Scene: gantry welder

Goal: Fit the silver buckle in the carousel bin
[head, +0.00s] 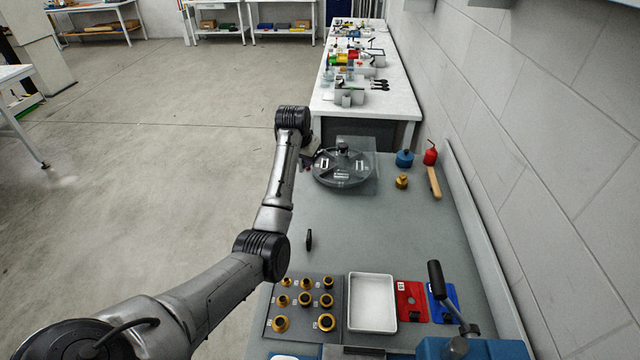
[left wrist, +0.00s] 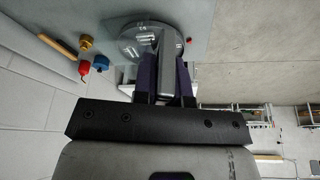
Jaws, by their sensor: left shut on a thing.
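The carousel bin (head: 343,181) is a round dark grey tray with several compartments and a dark knob at its centre. It stands at the far end of the grey bench, and some compartments show pale pieces. My left gripper (head: 309,163) is at its left edge in the head view, mostly hidden by my own wrist. I cannot tell whether the buckle touches the bin. My right gripper is not in view.
A clear panel (head: 369,150) stands by the carousel. To its right are a blue container (head: 404,159), a brass piece (head: 401,181), and a red can (head: 430,153). A small black object (head: 309,239) lies mid-bench. A white tray (head: 372,328) and brass fittings are nearer. The bench's middle is mostly clear.

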